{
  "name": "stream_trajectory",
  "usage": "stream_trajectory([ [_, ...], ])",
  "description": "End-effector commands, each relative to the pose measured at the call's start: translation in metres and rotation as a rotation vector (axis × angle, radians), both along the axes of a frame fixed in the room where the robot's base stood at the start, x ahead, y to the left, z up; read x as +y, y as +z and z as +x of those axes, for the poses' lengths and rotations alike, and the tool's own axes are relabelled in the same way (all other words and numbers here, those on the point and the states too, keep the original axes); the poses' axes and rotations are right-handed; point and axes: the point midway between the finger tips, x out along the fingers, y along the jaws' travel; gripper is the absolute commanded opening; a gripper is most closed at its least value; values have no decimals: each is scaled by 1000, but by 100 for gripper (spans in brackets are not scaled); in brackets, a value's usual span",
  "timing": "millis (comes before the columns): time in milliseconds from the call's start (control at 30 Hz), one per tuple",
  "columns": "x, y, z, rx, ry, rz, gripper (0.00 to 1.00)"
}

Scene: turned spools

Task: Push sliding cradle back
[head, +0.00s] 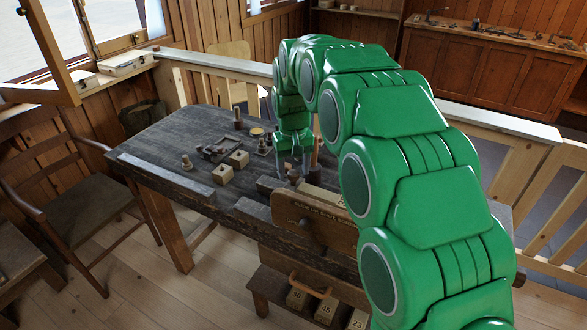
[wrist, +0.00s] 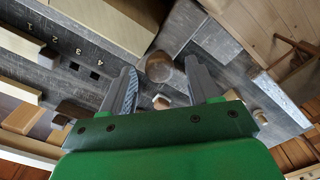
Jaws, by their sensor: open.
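My gripper (head: 293,170) is low over the dark workbench (head: 165,137), its jaws pointing down. In the wrist view its two fingers (wrist: 161,72) stand apart. A round brown wooden piece (wrist: 160,67) with a dark rim shows between the fingertips; I cannot tell whether they touch it. A smaller wooden piece with a light end (wrist: 161,101) shows nearer the palm. A dark grey strip marked with numbers and square holes (wrist: 60,50) lies left of the fingers. I cannot tell for sure which part is the sliding cradle; my arm hides part of the bench.
Wooden blocks (head: 222,174), a turned wooden peg (head: 187,162) and a dark frame-like tool (head: 220,149) stand on the bench left of my gripper. A lettered wooden board (head: 313,222) rises at the front edge. The bench's left end is mostly clear.

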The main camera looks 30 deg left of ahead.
Motion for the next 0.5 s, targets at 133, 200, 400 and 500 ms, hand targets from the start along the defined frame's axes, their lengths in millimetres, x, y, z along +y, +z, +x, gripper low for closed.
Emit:
stream_trajectory([
  [133,0,-6,0,1,0,-1,61],
  [200,-1,-6,0,1,0,-1,61],
  [400,-1,-6,0,1,0,-1,47],
  [500,-1,-6,0,1,0,-1,31],
])
